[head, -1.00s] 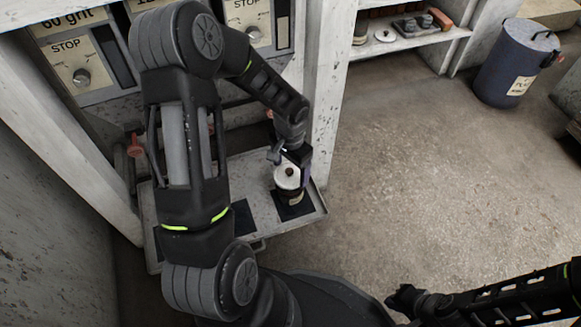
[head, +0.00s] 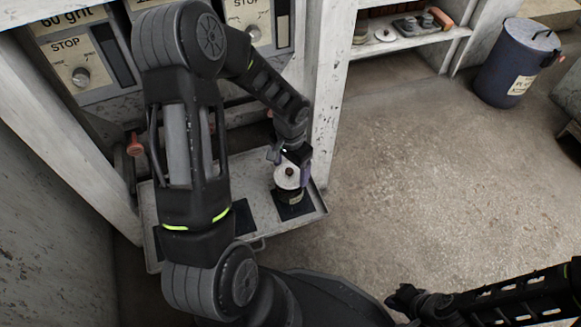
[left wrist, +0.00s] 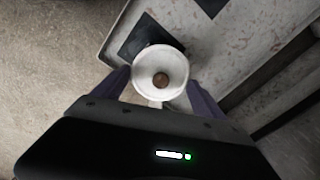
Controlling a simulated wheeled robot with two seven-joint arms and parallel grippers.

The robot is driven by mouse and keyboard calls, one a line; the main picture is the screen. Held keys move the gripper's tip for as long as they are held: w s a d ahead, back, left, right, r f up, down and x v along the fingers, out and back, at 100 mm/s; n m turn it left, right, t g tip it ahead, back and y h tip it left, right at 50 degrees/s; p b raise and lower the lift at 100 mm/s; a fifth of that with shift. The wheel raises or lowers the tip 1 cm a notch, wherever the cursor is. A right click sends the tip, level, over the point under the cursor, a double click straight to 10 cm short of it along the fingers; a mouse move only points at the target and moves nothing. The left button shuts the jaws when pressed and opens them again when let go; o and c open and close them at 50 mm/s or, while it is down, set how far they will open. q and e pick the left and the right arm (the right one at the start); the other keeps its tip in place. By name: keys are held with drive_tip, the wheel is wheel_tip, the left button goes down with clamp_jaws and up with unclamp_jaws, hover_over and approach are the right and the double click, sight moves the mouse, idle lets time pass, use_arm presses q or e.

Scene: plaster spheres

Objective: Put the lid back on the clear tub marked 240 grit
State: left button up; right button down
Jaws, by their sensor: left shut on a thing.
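The label is too small to read. The tub stands on a dark square pad at the right end of a tray. In the left wrist view, the fingers of my left gripper (left wrist: 160,88) are on both sides of the lid (left wrist: 160,62), shut on it. The lid hides the tub's rim, so I cannot tell whether they touch. My right gripper (head: 404,299) is at the lower right, its fingers unclear.
The pale tray (head: 310,208) has more dark pads, partly behind my left arm. Machine panels marked STOP (head: 75,65) stand behind it, beside a white post (head: 326,110). A shelf (head: 420,45) holds small items. A blue bin (head: 510,75) stands far right. The floor between is clear.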

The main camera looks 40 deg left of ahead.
use_arm(q)
drive_tip(key=o, duration=1.2)
drive_tip(key=shift+o, duration=0.2)
drive_tip(key=shift+r+p, duration=2.9)
drive_tip(key=shift+r, duration=0.6)
drive_tip(key=shift+c, duration=0.4)
clamp_jaws()
